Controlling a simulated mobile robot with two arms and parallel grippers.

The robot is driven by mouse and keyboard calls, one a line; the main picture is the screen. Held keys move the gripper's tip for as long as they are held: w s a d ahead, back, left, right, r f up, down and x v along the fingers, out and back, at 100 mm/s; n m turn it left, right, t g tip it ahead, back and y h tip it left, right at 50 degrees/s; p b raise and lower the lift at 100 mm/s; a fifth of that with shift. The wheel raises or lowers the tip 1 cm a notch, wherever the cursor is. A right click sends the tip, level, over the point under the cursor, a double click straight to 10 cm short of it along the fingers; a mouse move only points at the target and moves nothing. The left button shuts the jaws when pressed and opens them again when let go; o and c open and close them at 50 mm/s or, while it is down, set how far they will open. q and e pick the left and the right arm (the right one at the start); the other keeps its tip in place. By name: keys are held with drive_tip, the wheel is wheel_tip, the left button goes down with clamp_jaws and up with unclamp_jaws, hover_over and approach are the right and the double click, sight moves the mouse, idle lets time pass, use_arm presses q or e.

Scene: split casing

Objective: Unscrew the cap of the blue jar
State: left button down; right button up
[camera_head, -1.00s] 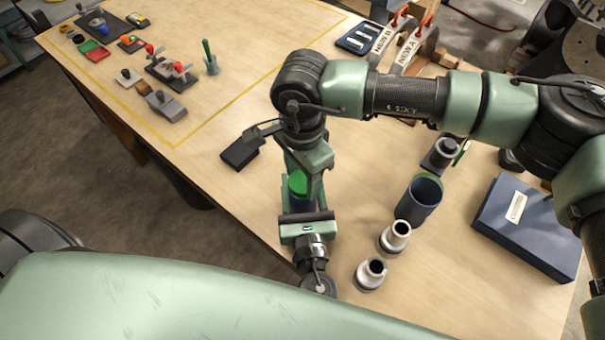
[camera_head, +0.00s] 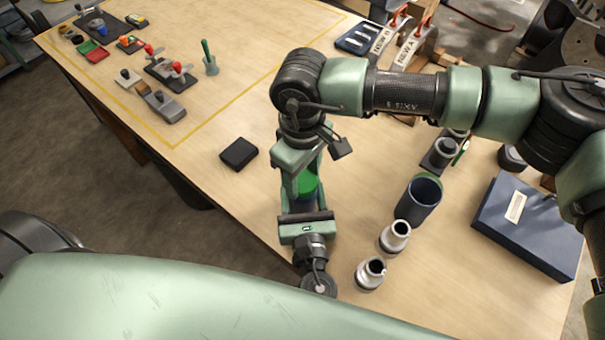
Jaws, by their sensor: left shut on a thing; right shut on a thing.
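The blue jar (camera_head: 300,206) stands near the front edge of the wooden table, mostly hidden between my two grippers. Its green cap (camera_head: 307,181) shows at the top. My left gripper (camera_head: 305,218) is low at the table's front edge and is shut on the jar's body. My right gripper (camera_head: 299,178) comes down from above and is shut on the green cap. The fingers hide much of the cap and jar, so I cannot tell whether the cap is loose.
A small black block (camera_head: 239,153) lies left of the jar. A dark blue open cup (camera_head: 418,201) and two silver fittings (camera_head: 395,235) (camera_head: 370,273) stand to the right. A large blue box (camera_head: 528,225) lies farther right. The table's front edge is close.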

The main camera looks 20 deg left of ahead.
sight(302, 180)
drive_tip(key=shift+r, duration=0.1)
idle(0.6)
drive_tip(key=shift+r, duration=1.05)
drive_tip(key=shift+r, duration=2)
use_arm(q)
drive_tip(key=shift+c, duration=2.2)
unclamp_jaws()
drive_tip(key=shift+s, duration=0.1)
use_arm(e)
drive_tip(key=shift+f, duration=0.1)
